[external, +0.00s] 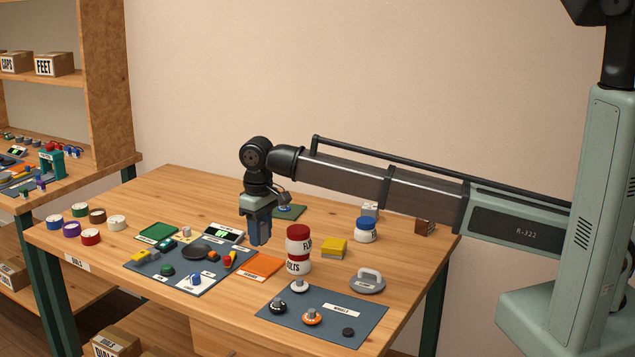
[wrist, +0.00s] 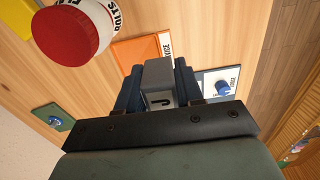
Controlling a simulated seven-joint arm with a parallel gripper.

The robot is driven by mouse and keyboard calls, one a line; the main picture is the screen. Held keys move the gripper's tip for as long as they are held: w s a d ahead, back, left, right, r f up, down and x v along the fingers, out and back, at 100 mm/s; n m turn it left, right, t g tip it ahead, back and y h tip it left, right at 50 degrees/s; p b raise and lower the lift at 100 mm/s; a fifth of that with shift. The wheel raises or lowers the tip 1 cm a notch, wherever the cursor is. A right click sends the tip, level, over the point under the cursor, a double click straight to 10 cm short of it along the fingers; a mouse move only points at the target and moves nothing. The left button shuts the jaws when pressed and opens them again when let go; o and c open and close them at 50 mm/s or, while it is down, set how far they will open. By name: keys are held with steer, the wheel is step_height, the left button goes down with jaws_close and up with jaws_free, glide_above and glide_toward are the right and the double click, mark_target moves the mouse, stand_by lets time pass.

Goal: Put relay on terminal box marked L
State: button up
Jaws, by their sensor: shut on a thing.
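My gripper (external: 260,232) has its blue fingers pointing down over the table, left of the red-and-white bottle. In the wrist view its fingers (wrist: 160,90) are shut on a grey block (wrist: 157,72). The block has a pale face with a dark hook-shaped mark; I cannot tell whether it is the relay or a terminal box. The block is not clear in the external view. Small yellow and grey pieces (external: 141,255) lie on the dark left mat (external: 150,275). They are too small to name, and no other box marked L can be read.
The red-capped bottle (external: 298,250) stands close right of my gripper. An orange pad (external: 262,265) lies below it. A black display (external: 222,233) stands left. A yellow block (external: 333,248), blue-lidded jar (external: 366,230) and right mat (external: 350,310) lie right. The table's back-left is clear.

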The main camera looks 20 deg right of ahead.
steer(key=w+d+r+m, duration=0.1)
steer(key=w+d+m, duration=0.1)
steer(key=w+d, duration=0.75)
step_height(320, 180, up, 3)
steer(key=n, duration=0.2)
glide_above(372, 207)
steer(key=shift+w+f, duration=0.15)
steer(key=shift+f, duration=4.55)
steer(key=shift+f, duration=0.15)
steer(key=o, duration=1.1)
